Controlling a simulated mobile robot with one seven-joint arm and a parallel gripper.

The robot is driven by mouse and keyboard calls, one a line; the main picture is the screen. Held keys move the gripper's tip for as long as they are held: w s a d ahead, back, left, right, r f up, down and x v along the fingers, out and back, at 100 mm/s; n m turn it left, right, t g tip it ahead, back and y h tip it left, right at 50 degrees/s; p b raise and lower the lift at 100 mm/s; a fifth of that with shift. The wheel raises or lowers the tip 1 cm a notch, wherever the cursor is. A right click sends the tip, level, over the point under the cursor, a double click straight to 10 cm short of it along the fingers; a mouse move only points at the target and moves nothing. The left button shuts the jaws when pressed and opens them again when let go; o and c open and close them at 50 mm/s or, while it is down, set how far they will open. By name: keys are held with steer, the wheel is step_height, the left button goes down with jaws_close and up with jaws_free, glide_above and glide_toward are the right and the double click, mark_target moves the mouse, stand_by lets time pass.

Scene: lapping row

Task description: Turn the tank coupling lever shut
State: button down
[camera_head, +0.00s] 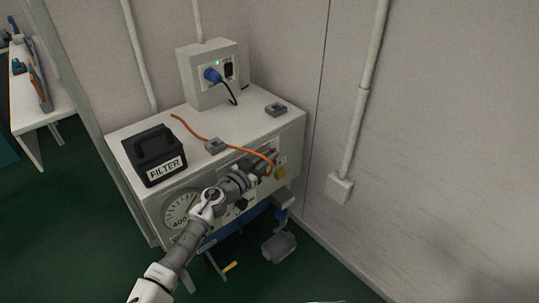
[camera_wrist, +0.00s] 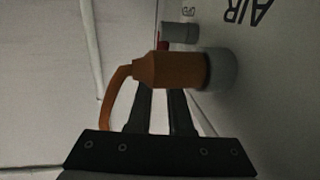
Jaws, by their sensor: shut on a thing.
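My gripper (camera_head: 262,167) is at the front panel of the pale cabinet, its jaws closed near the end of the orange hose. In the wrist view its dark fingers (camera_wrist: 160,105) run up behind the orange hose end (camera_wrist: 172,70), which hides the fingertips. The hose end sits in a grey collar (camera_wrist: 220,69) on the panel marked AIR. Just beyond it a small red part, seemingly the coupling lever (camera_wrist: 163,42), shows by a grey cylinder (camera_wrist: 180,32), with small OPEN lettering above. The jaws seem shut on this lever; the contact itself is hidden.
On the cabinet top (camera_head: 255,130) are a black FILTER box (camera_head: 155,150), the orange hose (camera_head: 195,132), small grey blocks and a power box (camera_head: 207,85) with a blue plug. A gauge (camera_head: 183,208) is on the front. A wall stands close right; a grey object (camera_head: 279,247) lies below.

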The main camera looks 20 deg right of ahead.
steer(key=shift+f, duration=0.1)
stand_by(0.5)
steer(key=c, duration=0.8)
jaws_free()
steer(key=shift+c, duration=0.2)
steer(key=p+v, duration=0.2)
steer(key=v, duration=1.5)
steer(key=shift+a+f+p, duration=0.2)
steer(key=shift+f+p, duration=0.1)
steer(key=shift+p, duration=0.05)
steer(key=shift+s+d, duration=0.1)
steer(key=shift+s, duration=0.05)
